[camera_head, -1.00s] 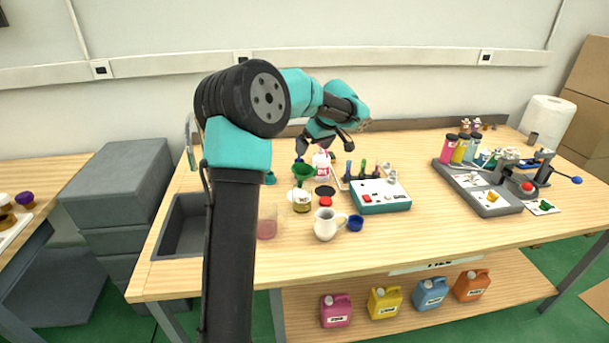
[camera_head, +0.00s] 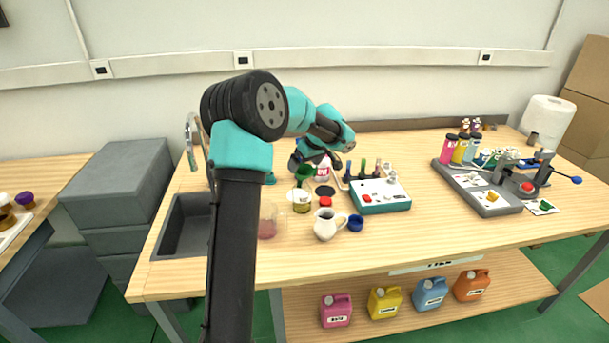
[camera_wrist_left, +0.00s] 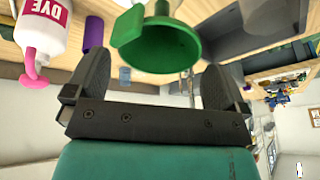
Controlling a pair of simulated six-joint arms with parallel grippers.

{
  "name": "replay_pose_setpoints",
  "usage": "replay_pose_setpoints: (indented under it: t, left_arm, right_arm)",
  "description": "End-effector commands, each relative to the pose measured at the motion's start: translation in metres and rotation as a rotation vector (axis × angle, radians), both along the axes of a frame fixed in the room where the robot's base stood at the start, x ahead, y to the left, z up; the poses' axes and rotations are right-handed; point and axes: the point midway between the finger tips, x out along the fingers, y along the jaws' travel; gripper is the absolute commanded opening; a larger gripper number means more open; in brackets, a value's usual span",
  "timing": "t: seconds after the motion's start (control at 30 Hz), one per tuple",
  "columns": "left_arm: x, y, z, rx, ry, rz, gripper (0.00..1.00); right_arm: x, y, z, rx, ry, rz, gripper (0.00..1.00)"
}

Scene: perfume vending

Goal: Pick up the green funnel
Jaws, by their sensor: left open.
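The green funnel (camera_head: 305,173) stands above a small glass jar (camera_head: 302,202) of yellowish liquid in the head view. In the left wrist view the green funnel (camera_wrist_left: 160,48) shows large, its wide mouth between my finger pads. My left gripper (camera_head: 307,164) is open at the funnel's top, with a finger on either side. In the left wrist view the gripper (camera_wrist_left: 153,68) shows gaps beside the funnel, and I cannot tell whether a pad touches it. My right gripper is not in view.
A white dye bottle (camera_head: 323,170) with a pink nozzle stands close behind the gripper; it also shows in the left wrist view (camera_wrist_left: 42,25). A white pitcher (camera_head: 325,224), a blue cup (camera_head: 355,222) and a teal-edged control box (camera_head: 380,196) are nearby. The front table strip is clear.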

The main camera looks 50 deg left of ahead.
Motion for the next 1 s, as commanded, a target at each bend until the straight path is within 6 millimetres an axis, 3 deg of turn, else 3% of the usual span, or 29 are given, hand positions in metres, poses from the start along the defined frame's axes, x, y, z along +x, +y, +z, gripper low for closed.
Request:
replay_pose_setpoints:
  t: [0.27, 0.77, 1.0]
  left_arm:
    - [-0.003, 0.013, -0.031, -0.001, 0.001, 0.001, 1.00]
    - [-0.002, 0.014, -0.033, 0.000, 0.000, 0.001, 1.00]
    - [-0.002, 0.014, -0.033, 0.000, 0.000, 0.001, 0.79]
  right_arm:
    - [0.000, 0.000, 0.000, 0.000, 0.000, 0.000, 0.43]
    - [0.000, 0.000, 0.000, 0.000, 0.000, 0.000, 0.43]
    - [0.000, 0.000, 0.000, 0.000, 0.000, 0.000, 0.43]
